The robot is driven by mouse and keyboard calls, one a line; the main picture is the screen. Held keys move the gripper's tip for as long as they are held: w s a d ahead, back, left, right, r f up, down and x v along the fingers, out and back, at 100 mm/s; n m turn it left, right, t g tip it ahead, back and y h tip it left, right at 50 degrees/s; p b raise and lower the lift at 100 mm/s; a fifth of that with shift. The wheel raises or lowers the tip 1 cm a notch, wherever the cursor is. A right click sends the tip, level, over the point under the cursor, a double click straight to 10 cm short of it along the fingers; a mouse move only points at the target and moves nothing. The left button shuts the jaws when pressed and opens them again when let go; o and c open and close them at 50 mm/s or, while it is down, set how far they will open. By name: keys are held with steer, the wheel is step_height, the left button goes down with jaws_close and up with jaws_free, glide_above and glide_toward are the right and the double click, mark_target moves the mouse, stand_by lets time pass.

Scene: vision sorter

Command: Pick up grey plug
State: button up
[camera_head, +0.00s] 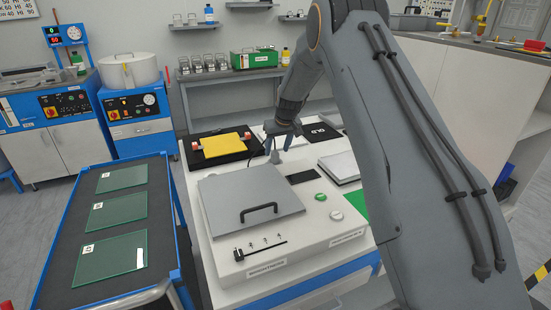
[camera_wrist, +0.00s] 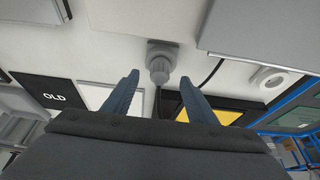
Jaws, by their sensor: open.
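The grey plug (camera_wrist: 160,66) shows in the wrist view as a short round body seated in a grey base on the white machine top, with a dark cable beside it. In the head view the plug (camera_head: 275,157) is small, behind the grey lidded plate. My gripper (camera_wrist: 160,80) is open, with one finger to each side of the plug's near end. The fingertips appear apart from it, with nothing held. In the head view my gripper (camera_head: 283,139) hangs just above the plug.
A round white socket (camera_wrist: 270,77) lies to the right in the wrist view. The grey lid (camera_head: 235,201) with a black handle is close by. A black mat marked OLD (camera_head: 318,133) and a yellow panel (camera_head: 222,144) lie behind. A blue cart (camera_head: 73,239) holds glass plates.

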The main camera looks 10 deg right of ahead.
mark_target(276, 150)
steer(key=shift+w+p+x, duration=0.25)
steer(key=shift+p+x, duration=0.7)
steer(key=shift+x, duration=1.4)
steer(key=shift+a+r, duration=0.1)
steer(key=c, duration=1.3)
steer(key=shift+o, duration=0.2)
step_height(276, 150, up, 10)
steer(key=b, duration=0.3)
